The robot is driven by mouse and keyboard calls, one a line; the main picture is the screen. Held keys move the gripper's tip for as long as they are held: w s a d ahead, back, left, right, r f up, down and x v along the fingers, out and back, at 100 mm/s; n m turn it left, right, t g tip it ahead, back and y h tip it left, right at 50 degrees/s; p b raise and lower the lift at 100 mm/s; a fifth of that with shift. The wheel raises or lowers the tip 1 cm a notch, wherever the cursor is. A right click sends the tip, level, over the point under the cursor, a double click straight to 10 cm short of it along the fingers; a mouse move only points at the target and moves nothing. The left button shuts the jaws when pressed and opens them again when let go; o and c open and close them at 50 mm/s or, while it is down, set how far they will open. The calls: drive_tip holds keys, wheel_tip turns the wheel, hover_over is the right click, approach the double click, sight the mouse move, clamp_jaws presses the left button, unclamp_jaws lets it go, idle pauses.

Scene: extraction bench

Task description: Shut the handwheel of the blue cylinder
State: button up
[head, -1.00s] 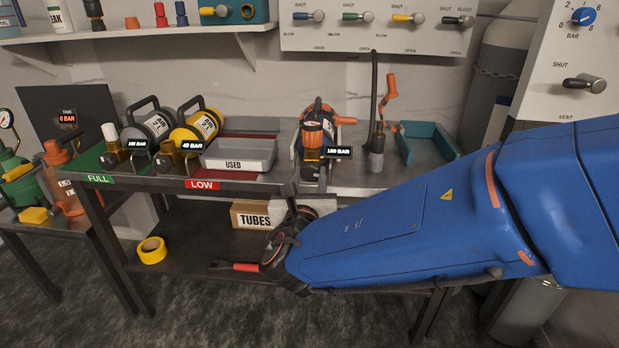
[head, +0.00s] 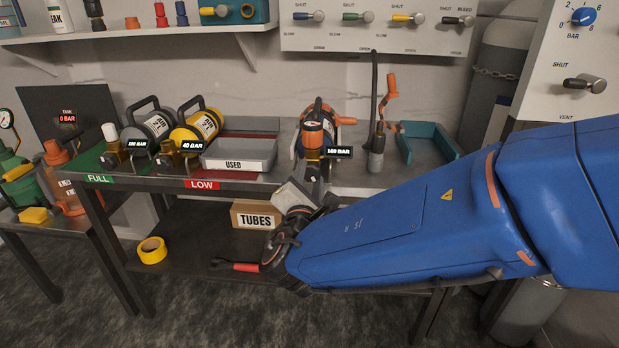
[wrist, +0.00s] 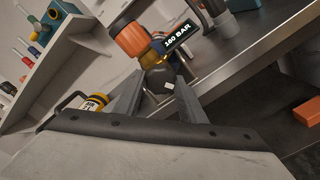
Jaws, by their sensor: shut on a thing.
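A dark handwheel (wrist: 160,80) with a white mark sits at the valve's near end. My gripper (wrist: 160,84) has one finger on each side of this handwheel and is shut on it. In the head view my gripper (head: 307,191) is at the bench's front edge, below the valve.
A grey cylinder (head: 153,124) and a yellow cylinder (head: 207,121) lie on the left, beside a USED tray (head: 238,165). A TUBES box (head: 256,217) is on the lower shelf.

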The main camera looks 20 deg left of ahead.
drive_tip(key=m, duration=0.4)
drive_tip(key=shift+m, duration=0.3)
drive_tip(key=m, duration=0.3)
drive_tip(key=shift+m, duration=0.3)
drive_tip(key=m, duration=0.4)
drive_tip(key=shift+f, duration=0.1)
drive_tip(key=m, duration=0.8)
drive_tip(key=shift+m, duration=0.3)
drive_tip(key=m, duration=0.3)
drive_tip(key=shift+m, duration=0.4)
drive_tip(key=m, duration=0.4)
drive_tip(key=shift+m, duration=1.8)
